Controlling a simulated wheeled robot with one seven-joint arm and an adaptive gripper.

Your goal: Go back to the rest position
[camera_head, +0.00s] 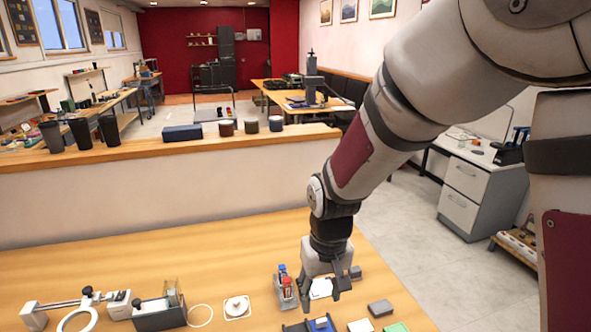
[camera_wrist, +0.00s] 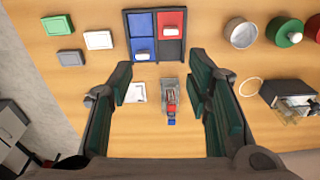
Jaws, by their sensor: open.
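My gripper (camera_head: 322,284) hangs at the end of my arm above the wooden table (camera_head: 215,262), at the lower middle of the head view. In the wrist view my gripper (camera_wrist: 165,103) has its two fingers spread wide apart, with nothing held between them. Below the gap lies a small grey device with red and blue parts (camera_wrist: 171,97), which also stands left of my gripper in the head view (camera_head: 286,288). A white square piece (camera_wrist: 133,92) lies near the left finger.
A divided tray (camera_wrist: 180,24) has blue, red and dark compartments. Flat green (camera_wrist: 57,24), white (camera_wrist: 98,39) and grey (camera_wrist: 70,57) blocks lie beside it. A magnifier (camera_head: 82,312) and a dark box (camera_head: 160,313) stand at left. A low wall (camera_head: 165,194) lies behind the table.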

